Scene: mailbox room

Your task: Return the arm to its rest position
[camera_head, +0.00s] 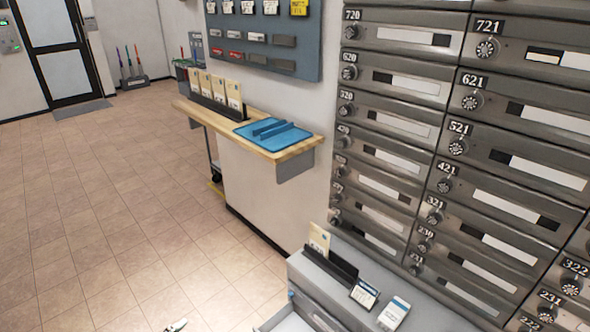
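No arm is seen reaching to the mailboxes (487,193), the wooden shelf (290,148) or the grey cabinet (313,277).
A blue tray (297,143) and a rack of cream envelopes (217,88) stand on the shelf. The grey cabinet holds a black holder with an envelope (319,238) and two small cards or devices (394,313). A drawer front (278,323) sticks out below. The tiled floor (110,205) is clear.

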